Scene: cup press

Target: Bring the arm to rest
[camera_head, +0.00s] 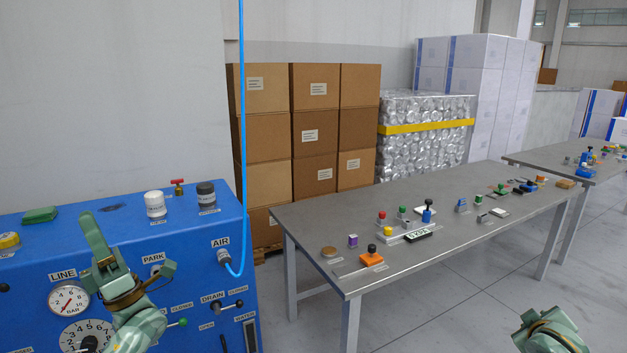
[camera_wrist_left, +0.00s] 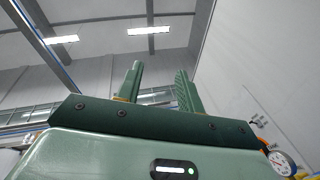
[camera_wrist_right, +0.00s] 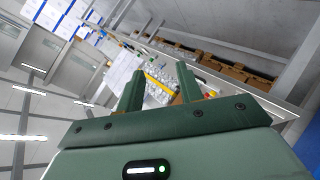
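My left gripper (camera_head: 93,232) is raised in front of the blue machine panel (camera_head: 215,265), fingers pointing up, at the left of the head view. In the left wrist view its two fingers (camera_wrist_left: 160,82) stand apart with nothing between them, so it is open and empty. My right arm shows only at the bottom right edge of the head view, over the floor. In the right wrist view the right gripper's fingers (camera_wrist_right: 161,88) also stand apart and hold nothing.
The panel carries a pressure gauge (camera_head: 68,300), a white cup (camera_head: 155,204), a dark cup (camera_head: 206,196) and a green block (camera_head: 40,215). A blue air hose (camera_head: 242,120) hangs at its right. A grey table (camera_head: 300,225) with small parts stands beyond; floor between is clear.

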